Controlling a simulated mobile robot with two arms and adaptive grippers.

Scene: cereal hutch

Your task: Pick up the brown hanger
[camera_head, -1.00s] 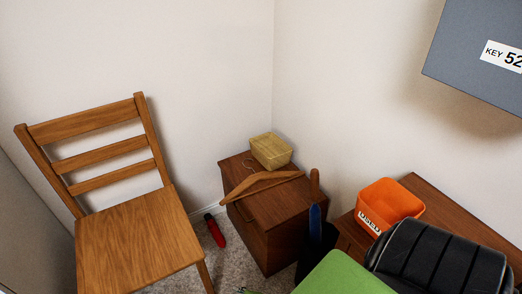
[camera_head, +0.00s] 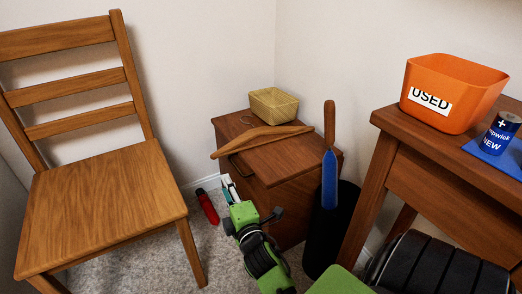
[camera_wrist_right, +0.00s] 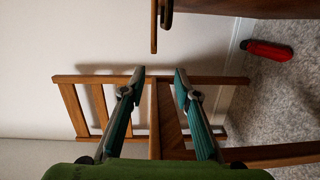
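The brown hanger (camera_head: 262,138) lies on top of a wooden cabinet (camera_head: 268,178), in front of a woven basket; its left end sticks out past the cabinet's left edge. My right gripper (camera_head: 227,186) is in front of the cabinet's left side, below the hanger's left end and apart from it. In the right wrist view my right gripper (camera_wrist_right: 159,78) is open, with nothing between its two fingers. Thin brown parts show at the top of that view; I cannot tell if they are hanger or cabinet handle. My left gripper is not in view.
A wooden chair (camera_head: 105,220) stands left. A red object (camera_head: 207,206) lies on the carpet. A black bin (camera_head: 330,235) with a blue-bladed, wooden-handled object (camera_head: 329,170) stands right of the cabinet. A table (camera_head: 440,185) bears an orange bin (camera_head: 452,92) and a battery (camera_head: 501,134).

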